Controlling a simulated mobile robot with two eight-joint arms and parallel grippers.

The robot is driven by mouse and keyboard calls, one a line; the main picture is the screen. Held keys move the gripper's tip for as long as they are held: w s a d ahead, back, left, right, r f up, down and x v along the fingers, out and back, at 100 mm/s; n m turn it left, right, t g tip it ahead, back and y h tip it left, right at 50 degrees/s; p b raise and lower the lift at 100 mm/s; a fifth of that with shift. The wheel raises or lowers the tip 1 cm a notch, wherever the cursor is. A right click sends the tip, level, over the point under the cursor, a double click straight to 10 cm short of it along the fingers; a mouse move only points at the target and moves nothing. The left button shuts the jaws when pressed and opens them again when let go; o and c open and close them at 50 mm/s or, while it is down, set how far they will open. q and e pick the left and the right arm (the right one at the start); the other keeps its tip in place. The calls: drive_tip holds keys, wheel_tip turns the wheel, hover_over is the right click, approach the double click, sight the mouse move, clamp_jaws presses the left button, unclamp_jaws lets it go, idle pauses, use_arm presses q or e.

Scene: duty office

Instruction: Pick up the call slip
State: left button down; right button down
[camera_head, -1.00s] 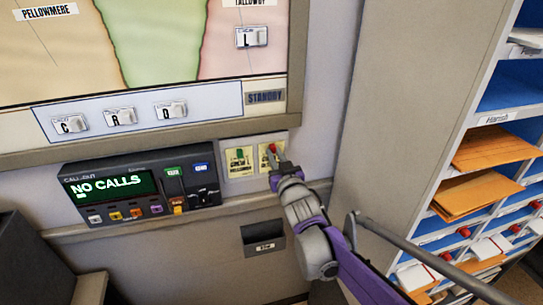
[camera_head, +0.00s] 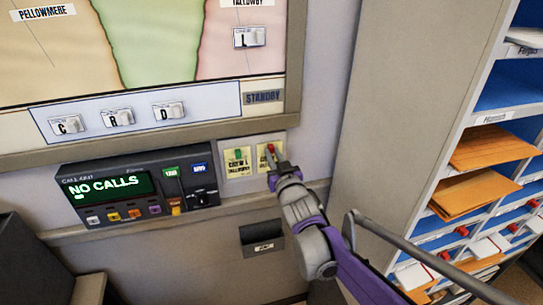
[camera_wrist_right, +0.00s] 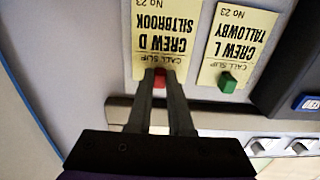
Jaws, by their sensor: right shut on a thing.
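Two pale yellow call slips are side by side on the wall panel below the map board. The right one, with a red tab, reads "CREW D SILTBROOK" upside down in the wrist view (camera_wrist_right: 160,38); in the head view it is partly hidden by my gripper. The other slip (camera_head: 238,163), with a green tab, reads "CREW L TALLOWBY" and is apart from my fingers; it also shows in the wrist view (camera_wrist_right: 236,42). My right gripper (camera_wrist_right: 160,88) is shut at the red tab of the Crew D slip, which is still at the panel. My left gripper is not in view.
A call unit (camera_head: 130,190) showing "NO CALLS" sits left of the slips. A small dark tray (camera_head: 262,236) is on the wall below. The map board's frame (camera_head: 150,143) runs above. A pigeonhole cabinet (camera_head: 400,120) with envelopes stands at right.

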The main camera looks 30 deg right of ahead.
drive_tip(key=shift+s, duration=0.1)
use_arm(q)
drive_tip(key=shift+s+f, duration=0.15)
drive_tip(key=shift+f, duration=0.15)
use_arm(e)
drive_tip(key=s+a+r, duration=0.3)
drive_tip(key=s+r, duration=0.5)
drive_tip(key=s, duration=0.5)
drive_tip(key=shift+s+a, duration=0.15)
drive_tip(key=shift+s, duration=0.1)
